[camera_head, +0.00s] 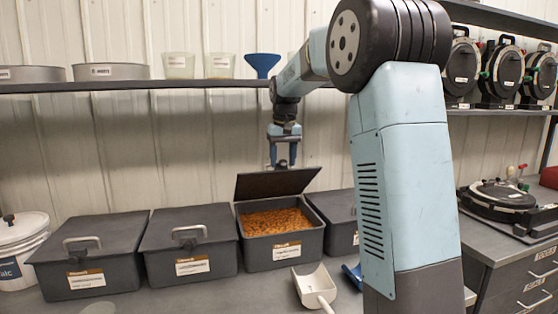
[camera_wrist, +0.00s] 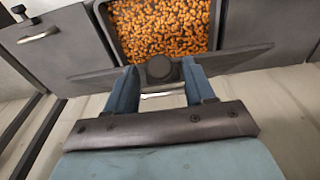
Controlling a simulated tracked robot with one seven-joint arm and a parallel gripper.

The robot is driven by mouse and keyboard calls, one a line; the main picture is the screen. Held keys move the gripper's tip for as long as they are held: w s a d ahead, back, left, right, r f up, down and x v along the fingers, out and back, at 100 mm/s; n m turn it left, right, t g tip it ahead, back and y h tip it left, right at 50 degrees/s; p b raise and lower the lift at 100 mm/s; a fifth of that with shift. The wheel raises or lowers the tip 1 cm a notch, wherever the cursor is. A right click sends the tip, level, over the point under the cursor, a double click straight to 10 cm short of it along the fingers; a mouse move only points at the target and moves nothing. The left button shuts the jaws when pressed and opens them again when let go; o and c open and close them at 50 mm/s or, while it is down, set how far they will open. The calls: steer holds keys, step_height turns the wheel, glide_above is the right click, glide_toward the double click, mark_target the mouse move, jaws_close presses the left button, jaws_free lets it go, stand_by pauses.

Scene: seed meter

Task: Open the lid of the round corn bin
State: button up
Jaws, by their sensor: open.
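The bin with orange corn kernels (camera_head: 283,254) is a dark grey box, in the middle of the row in the head view. Its label is too small to read. Its dark lid (camera_head: 277,183) is raised and tilted up at the back, leaving the kernels in plain view. My gripper (camera_head: 283,164) is open, just above the lid's upper edge. In the wrist view, my gripper's two blue fingers (camera_wrist: 160,80) reach either side of a dark round part at the lid (camera_wrist: 100,80). A light handle bar shows between them. I cannot tell whether the fingers touch the lid.
Closed dark bins stand left (camera_head: 188,240) and right (camera_head: 340,215) of it. A white scoop (camera_head: 315,287) lies in front. A white bucket (camera_head: 20,245) is at far left. A shelf (camera_head: 120,86) runs behind above the bins. A round seed meter (camera_head: 500,195) sits on the right bench.

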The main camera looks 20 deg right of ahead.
step_height(320, 180, up, 14)
steer(key=s, duration=0.1)
steer(key=shift+s+a+f, duration=0.15)
steer(key=shift+s+f, duration=0.1)
steer(key=shift+s, duration=0.1)
